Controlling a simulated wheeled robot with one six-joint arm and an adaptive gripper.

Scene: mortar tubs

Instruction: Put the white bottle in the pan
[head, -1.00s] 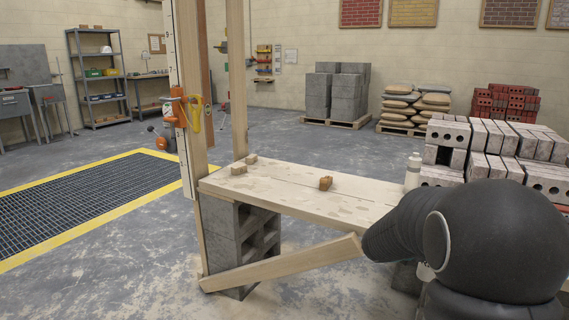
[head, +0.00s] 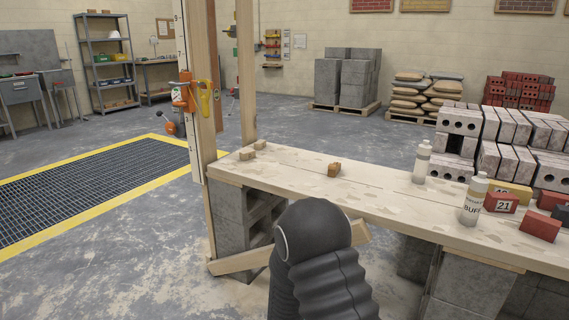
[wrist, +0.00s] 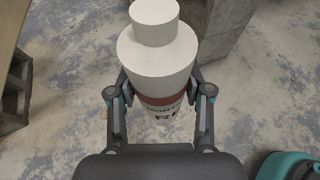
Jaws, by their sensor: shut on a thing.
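In the wrist view a white bottle (wrist: 157,58) with a narrower white cap, a dark red band and dark lettering stands between the fingers of my gripper (wrist: 160,95). The gripper is shut on it, one finger on each side. The floor shows beneath, so the bottle is held clear of the bench. In the head view my arm hides the gripper and the held bottle. No pan shows in either view.
Floor at left is open around a grating (head: 90,195).

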